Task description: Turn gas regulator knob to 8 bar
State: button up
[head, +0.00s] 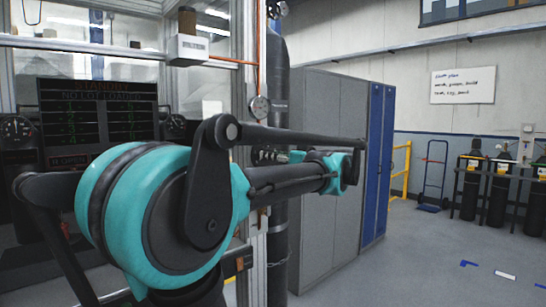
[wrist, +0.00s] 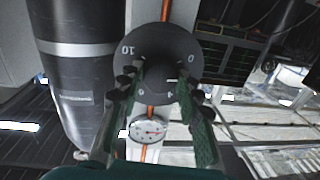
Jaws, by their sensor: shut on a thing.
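The gas regulator knob (wrist: 158,45) is a dark round disc in the wrist view, with white numbers around its face. I can make out 10 at the left and 0 at the right; the lower marks are partly hidden by the fingers. My gripper (wrist: 157,82) is shut on the knob, one green-padded finger on each side. A small round white gauge with a red needle (wrist: 149,130) shows between the fingers, on an orange line. In the head view the gauge (head: 260,106) hangs above my gripper (head: 268,156); the knob is hidden there, and its setting cannot be read.
A framed machine with a display (head: 100,120) is at left. The floor at right (head: 430,260) is mostly clear.

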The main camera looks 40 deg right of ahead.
jog(key=shift+m, duration=0.4)
jog(key=shift+a+f+m+h, duration=0.1)
jog(key=shift+m+h, duration=0.35)
jog(key=shift+m, duration=5.4)
jog(key=shift+a+r+m+h, duration=0.1)
jog(key=shift+m+h, duration=0.4)
jog(key=shift+m, duration=5.3)
jog(key=shift+f+m+h, duration=0.1)
jog(key=shift+m+h, duration=0.35)
jog(key=shift+m, duration=5.4)
jog(key=o, duration=1.2)
jog(key=shift+c, duration=0.2)
